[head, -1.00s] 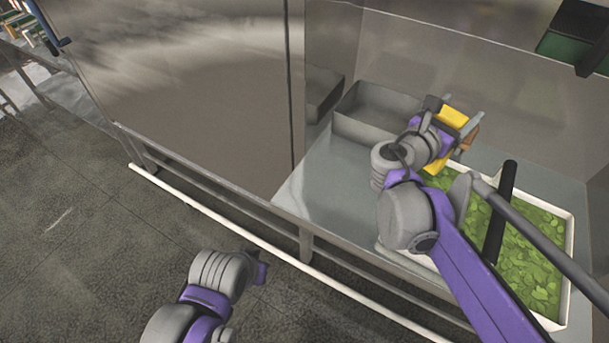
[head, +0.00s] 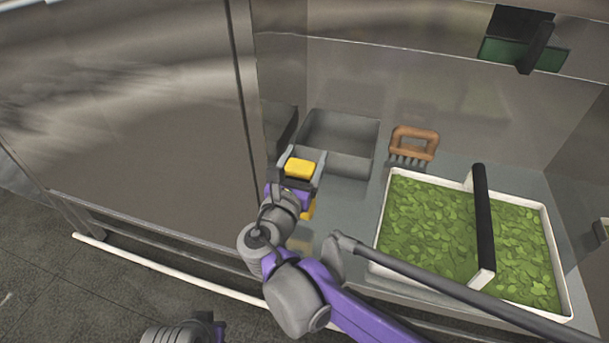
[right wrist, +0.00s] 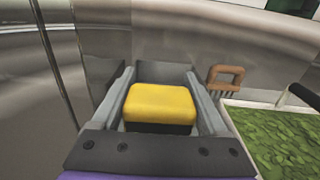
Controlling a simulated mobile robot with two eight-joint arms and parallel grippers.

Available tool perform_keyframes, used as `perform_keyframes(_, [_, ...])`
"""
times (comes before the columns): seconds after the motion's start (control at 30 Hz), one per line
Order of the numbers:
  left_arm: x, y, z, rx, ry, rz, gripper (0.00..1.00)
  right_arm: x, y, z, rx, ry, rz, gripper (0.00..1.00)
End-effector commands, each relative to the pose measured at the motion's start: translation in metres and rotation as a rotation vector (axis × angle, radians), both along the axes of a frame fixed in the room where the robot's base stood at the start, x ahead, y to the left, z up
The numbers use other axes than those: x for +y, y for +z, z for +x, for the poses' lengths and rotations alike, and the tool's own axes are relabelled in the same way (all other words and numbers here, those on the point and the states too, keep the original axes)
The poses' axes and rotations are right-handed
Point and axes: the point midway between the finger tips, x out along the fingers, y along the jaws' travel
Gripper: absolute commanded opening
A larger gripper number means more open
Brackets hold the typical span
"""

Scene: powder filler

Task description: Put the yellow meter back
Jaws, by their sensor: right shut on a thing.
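The yellow meter (head: 300,168) is a yellow block with a dark lower part. My right gripper (head: 301,160) is shut on it, in front of the left front corner of the grey open bin (head: 352,163). In the right wrist view the meter (right wrist: 160,104) sits between the two grey fingers of the gripper (right wrist: 165,95), and the bin (right wrist: 165,72) shows behind it. A second yellow patch shows below the gripper in the head view, partly hidden by my wrist. My left arm shows at the bottom edge of the head view; its gripper is not visible.
A white tray (head: 557,262) of green leaves with a black bar across it stands at the right. A brown-handled brush (head: 414,144) is behind it, also in the right wrist view (right wrist: 226,77). Metal walls enclose the left and back. Some grey counter is bare between bin and tray.

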Motion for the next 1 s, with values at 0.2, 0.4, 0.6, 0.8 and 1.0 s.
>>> perform_keyframes(0.2, [0.0, -0.006, -0.001, 0.002, 0.0, 0.0, 0.0, 0.0, -0.031, 0.001, 0.0, -0.001, 0.0, 0.0])
perform_keyframes(0.4, [0.0, -0.006, -0.001, 0.002, 0.0, 0.0, 0.0, 0.0, -0.035, 0.0, 0.0, -0.001, 0.0, 0.0])
perform_keyframes(0.6, [0.0, -0.008, -0.001, 0.002, 0.0, 0.0, 0.0, 0.0, -0.037, 0.0, 0.0, -0.001, 0.0, 0.0])
perform_keyframes(0.8, [0.0, -0.008, -0.001, 0.003, 0.0, 0.0, 0.0, 0.0, -0.039, 0.0, 0.0, -0.001, 0.0, 1.0])
perform_keyframes(1.0, [0.0, -0.008, -0.001, 0.003, 0.0, 0.0, 0.0, 0.0, -0.038, 0.0, 0.0, -0.001, 0.0, 1.0])
